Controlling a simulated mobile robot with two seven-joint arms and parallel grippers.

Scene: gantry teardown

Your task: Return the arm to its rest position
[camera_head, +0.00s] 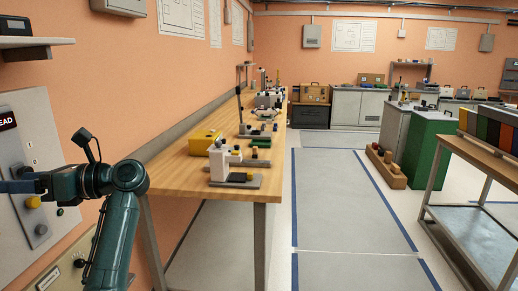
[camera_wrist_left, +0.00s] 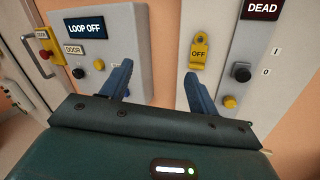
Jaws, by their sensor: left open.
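My left arm (camera_head: 115,225) rises at the left edge of the head view, bent toward the wall panel. Its gripper (camera_head: 22,186) points left at the grey panel (camera_head: 42,135). In the left wrist view the two blue fingers of the left gripper (camera_wrist_left: 158,82) stand wide apart with nothing between them. They are in front of two panels, one with a "LOOP OFF" sign (camera_wrist_left: 87,28) and one with a "DEAD" sign (camera_wrist_left: 262,10). A yellow tag marked "OFF" (camera_wrist_left: 199,52) is beyond the right finger. My right gripper is not in view.
A black knob (camera_wrist_left: 241,72) and a yellow button (camera_wrist_left: 230,102) are on the right panel. A red-and-yellow switch (camera_wrist_left: 45,54) is at far left. A wooden bench (camera_head: 180,178) with several devices runs along the wall. The grey floor (camera_head: 345,200) is clear.

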